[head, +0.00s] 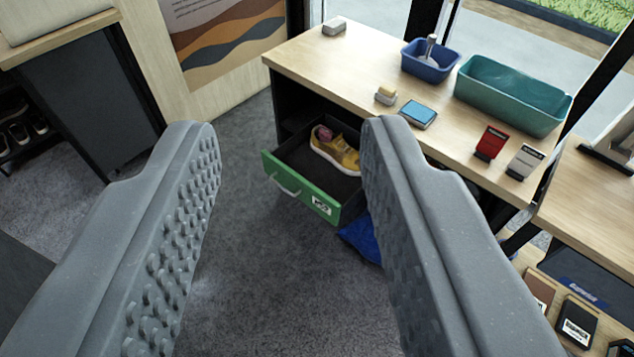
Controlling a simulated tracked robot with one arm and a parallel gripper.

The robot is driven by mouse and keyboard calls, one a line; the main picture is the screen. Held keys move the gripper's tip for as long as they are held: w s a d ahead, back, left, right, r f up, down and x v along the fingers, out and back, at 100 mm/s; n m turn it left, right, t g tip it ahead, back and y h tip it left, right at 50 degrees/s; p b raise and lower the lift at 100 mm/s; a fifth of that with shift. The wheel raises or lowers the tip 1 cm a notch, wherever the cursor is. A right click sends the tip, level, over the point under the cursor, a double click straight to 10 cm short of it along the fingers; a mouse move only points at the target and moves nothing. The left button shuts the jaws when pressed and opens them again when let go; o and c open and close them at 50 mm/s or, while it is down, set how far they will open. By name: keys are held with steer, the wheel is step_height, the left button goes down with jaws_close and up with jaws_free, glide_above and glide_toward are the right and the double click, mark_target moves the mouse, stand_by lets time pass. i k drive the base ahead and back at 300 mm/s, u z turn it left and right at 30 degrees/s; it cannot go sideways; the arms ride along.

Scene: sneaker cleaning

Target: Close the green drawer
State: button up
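The green drawer (300,187) is pulled out from under the wooden table, its green front facing the lower left. It has a pale metal handle (283,187) and a small white label at its right end. A yellow sneaker (336,152) with a reddish item in its opening lies inside the drawer. My gripper (280,130) is open, with wide-apart grey textured fingers. It is empty, and the drawer appears between the fingers, farther off. The right finger hides the drawer's right side.
The table (330,65) carries a blue bin (430,68), a teal tub (510,98), a blue-topped item (417,114), small blocks and red and grey packages. Blue cloth (362,240) lies below the drawer. Shelves stand at right and left. The carpet before the drawer is clear.

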mark_target(295, 168)
steer(key=i, duration=0.85)
steer(key=u, duration=0.05)
